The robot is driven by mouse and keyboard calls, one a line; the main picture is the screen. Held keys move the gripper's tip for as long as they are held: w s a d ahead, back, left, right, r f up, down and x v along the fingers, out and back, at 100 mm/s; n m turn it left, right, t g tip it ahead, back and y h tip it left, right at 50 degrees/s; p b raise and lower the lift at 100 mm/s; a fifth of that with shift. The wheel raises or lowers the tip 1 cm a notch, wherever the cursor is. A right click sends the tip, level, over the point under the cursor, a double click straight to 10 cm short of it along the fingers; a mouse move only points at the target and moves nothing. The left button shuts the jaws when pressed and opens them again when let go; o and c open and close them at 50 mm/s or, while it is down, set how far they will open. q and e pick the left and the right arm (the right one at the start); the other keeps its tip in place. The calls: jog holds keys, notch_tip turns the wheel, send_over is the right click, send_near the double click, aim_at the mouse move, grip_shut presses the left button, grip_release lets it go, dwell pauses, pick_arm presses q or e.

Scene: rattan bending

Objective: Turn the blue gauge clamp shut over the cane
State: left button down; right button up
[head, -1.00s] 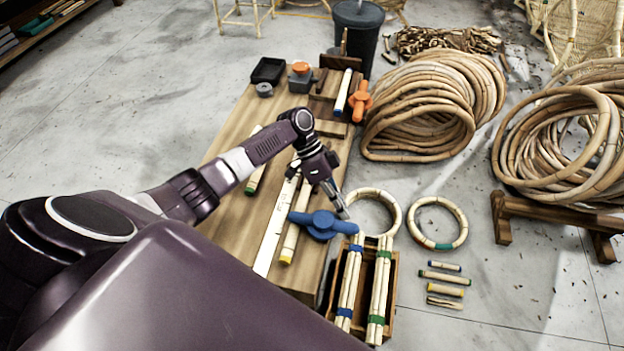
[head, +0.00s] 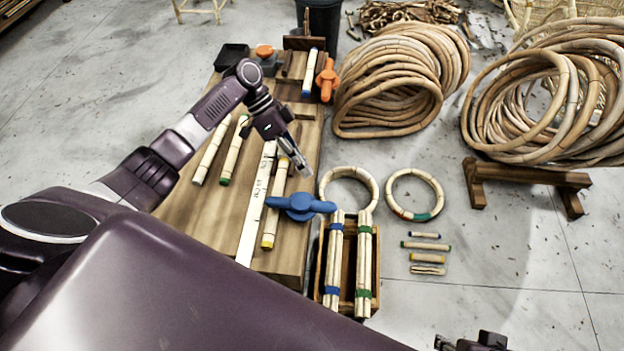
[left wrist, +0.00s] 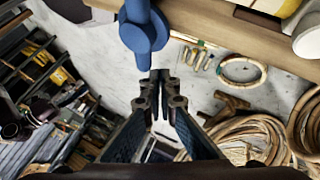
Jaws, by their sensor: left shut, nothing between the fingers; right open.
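The blue gauge clamp (head: 301,206) sits at the right edge of the workbench, its bar pointing across that edge. Its left end overlaps a pale cane (head: 275,200) with a yellow end in the head view; I cannot tell whether it presses on it. My left gripper (head: 303,170) is shut and empty, just beyond the clamp and apart from it. My right gripper (head: 470,343) is open, only partly showing at the bottom edge.
A white ruler (head: 256,205) and other canes lie on the workbench (head: 190,222). An orange clamp (head: 327,80) is at its far end. A crate (head: 349,250) with bundled canes stands beside the bench. Cane rings and large coils (head: 400,85) lie on the floor.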

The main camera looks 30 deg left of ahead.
pick_arm(q)
jog(key=v, duration=0.4)
jog(key=shift+a, duration=0.1)
dwell(0.4)
